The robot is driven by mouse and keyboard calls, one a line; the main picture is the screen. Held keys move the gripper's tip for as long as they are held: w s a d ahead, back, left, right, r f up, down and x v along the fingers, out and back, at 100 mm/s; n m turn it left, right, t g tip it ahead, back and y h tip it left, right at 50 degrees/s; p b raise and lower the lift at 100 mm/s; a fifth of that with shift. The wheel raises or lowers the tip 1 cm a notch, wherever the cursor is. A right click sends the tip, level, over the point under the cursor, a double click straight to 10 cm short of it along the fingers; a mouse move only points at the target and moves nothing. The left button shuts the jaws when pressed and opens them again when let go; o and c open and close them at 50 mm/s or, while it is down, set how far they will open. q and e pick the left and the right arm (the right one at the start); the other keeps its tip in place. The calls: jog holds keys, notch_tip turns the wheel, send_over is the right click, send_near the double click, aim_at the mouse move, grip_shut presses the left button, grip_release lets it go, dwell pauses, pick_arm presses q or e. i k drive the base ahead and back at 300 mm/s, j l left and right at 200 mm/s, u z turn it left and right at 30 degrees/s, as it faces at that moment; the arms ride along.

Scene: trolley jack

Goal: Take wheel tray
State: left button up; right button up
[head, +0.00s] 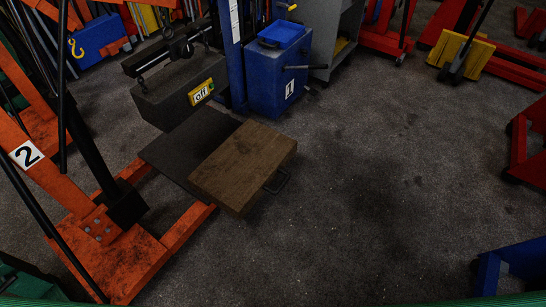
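I cannot tell for sure which thing is the wheel tray. A brown wooden-looking slab (243,165) lies tilted in the picture at the centre left, with a small dark handle (277,181) on its right side. It overlaps a dark flat plate (188,150) on its left. A small bright blue tray (281,35) sits on top of a blue cabinet (277,78) marked 1. Neither of my grippers shows in the head view.
An orange jack frame (108,250) marked 2 fills the left, its leg reaching under the dark plate. A grey block (178,95) with an "Off" sign hangs above the plate. Red and yellow equipment stands upper right. A blue frame (490,272) is lower right. The middle floor is clear.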

aim_at(282, 34)
jog(key=i+l+z, duration=0.4)
jog(key=i, duration=0.25)
jog(key=i+l+z, duration=0.2)
jog(key=i+z, duration=0.15)
jog(key=i, duration=0.35)
jog(key=i+z, duration=0.4)
jog(key=i, duration=0.35)
jog(key=i+u, duration=0.2)
jog(key=i, duration=0.35)
jog(key=i+l+u, duration=0.2)
jog(key=i, duration=0.35)
jog(key=i+l+u, duration=0.15)
jog(key=i, duration=0.4)
